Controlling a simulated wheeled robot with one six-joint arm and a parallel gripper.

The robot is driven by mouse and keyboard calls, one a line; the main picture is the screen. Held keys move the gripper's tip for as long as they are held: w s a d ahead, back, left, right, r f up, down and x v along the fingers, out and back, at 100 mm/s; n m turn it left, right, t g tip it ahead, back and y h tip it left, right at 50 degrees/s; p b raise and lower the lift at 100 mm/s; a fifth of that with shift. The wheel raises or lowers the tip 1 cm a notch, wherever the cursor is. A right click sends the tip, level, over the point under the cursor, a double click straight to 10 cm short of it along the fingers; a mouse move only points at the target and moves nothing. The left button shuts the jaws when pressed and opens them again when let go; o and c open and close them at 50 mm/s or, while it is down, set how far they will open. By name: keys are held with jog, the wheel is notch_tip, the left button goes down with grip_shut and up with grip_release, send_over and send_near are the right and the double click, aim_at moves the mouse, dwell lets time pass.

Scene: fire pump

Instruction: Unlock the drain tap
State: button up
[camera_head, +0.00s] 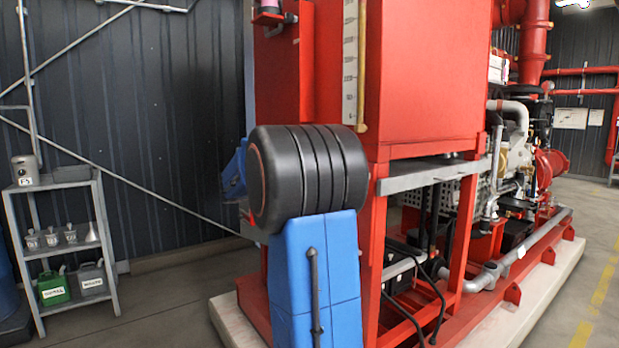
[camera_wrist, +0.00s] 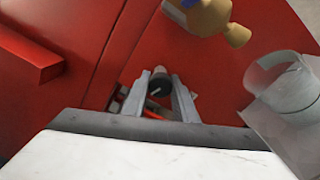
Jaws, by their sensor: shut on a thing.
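In the wrist view, my gripper (camera_wrist: 158,98) has its two grey fingers on either side of a small dark round knob (camera_wrist: 160,84) with a light line across its face. The fingers are shut on it. The knob sits in front of the red panel (camera_wrist: 230,62). A brass-coloured tap-like fitting (camera_wrist: 208,16) shows at the top, apart from the fingers. I cannot tell whether the knob belongs to that fitting. In the head view, my own arm hides the gripper and the knob.
A clear cup-like part (camera_wrist: 288,92) is close on the right in the wrist view. The head view shows the red tank (camera_head: 428,70) and its frame, pump pipework (camera_head: 512,125) at right, and a grey shelf (camera_head: 62,185) with containers at left. Floor between shelf and tank is clear.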

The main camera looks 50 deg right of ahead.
jog(key=n, duration=0.5)
jog(key=shift+f+n, duration=0.1)
jog(key=shift+n, duration=0.3)
dwell(0.4)
jog(key=o, duration=1)
jog(key=shift+o, duration=0.2)
jog(key=shift+a, duration=0.1)
jog(key=v, duration=1.7)
jog(key=shift+a, duration=0.15)
